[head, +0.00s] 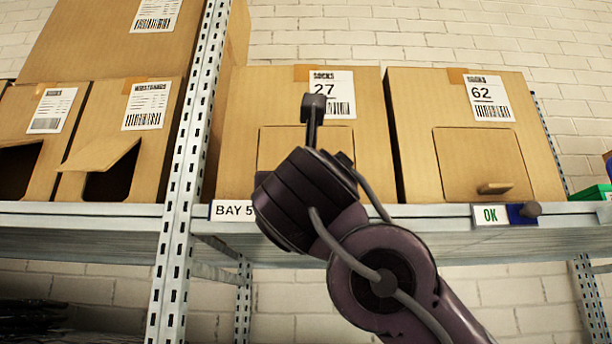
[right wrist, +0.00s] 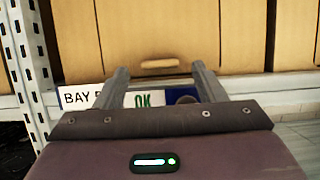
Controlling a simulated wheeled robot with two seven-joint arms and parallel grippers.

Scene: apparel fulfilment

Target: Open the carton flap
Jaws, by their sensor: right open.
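The carton marked 27 (head: 235,140) stands on the shelf with its front flap (head: 275,148) shut. In the right wrist view the flap (right wrist: 155,30) shows a small tan pull tab (right wrist: 158,65) near its lower edge. My right gripper (head: 313,108) is in front of this carton in the head view and hides part of the flap and its tab. In the right wrist view my right gripper (right wrist: 160,68) is open, its fingers apart on either side of the tab, with nothing held. The distance from fingertips to tab is hard to tell. My left gripper is out of view.
Carton 62 (head: 420,110) stands to the right, its flap shut. Two cartons at left, one a partly open flap (head: 105,152), sit beyond the metal post (head: 185,150). The shelf edge (head: 400,212) carries BAY 5 (head: 232,210) and OK (head: 491,214) labels below the cartons.

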